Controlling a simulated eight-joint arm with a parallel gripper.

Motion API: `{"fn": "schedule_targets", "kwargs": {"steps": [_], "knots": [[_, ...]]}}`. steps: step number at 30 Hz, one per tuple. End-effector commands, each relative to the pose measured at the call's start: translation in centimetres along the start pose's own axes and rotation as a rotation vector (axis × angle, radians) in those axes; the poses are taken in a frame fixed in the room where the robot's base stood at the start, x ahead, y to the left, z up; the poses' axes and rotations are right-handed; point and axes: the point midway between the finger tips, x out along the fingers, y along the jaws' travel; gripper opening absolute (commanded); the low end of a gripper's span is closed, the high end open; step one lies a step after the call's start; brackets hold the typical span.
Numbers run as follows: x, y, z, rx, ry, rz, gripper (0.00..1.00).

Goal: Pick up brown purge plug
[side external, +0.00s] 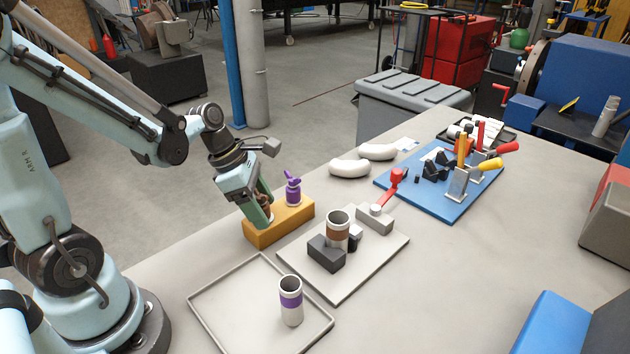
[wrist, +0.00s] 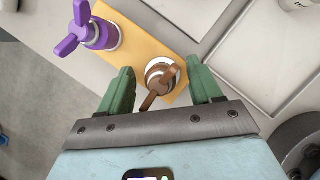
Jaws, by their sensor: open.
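The brown purge plug (wrist: 158,80) stands on the orange block, between the two green fingers of my gripper (wrist: 160,85) in the wrist view. It has a brown top handle over a pale ring. My gripper (side external: 262,210) is open, with a visible gap on both sides of the plug in the wrist view. In the side external view my fingers reach down to the orange block (side external: 278,225) and mostly hide the plug.
A purple plug (side external: 292,188) stands on the same block, close to my gripper. A brown-banded cylinder (side external: 338,229) sits in a fixture on a grey plate (side external: 380,262). A purple-banded cylinder (side external: 290,300) stands in a shallow tray (side external: 225,318). A blue board (side external: 447,211) with clamps lies farther right.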

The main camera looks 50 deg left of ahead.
Motion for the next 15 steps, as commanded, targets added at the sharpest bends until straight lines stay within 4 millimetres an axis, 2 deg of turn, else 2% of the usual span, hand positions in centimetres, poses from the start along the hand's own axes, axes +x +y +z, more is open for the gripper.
{"fn": "schedule_targets", "kwargs": {"steps": [7, 15], "knots": [[0.07, -0.01, 0.00, 0.000, 0.000, 0.000, 0.63], [0.05, 0.02, -0.01, 0.000, 0.000, 0.001, 0.21]]}}
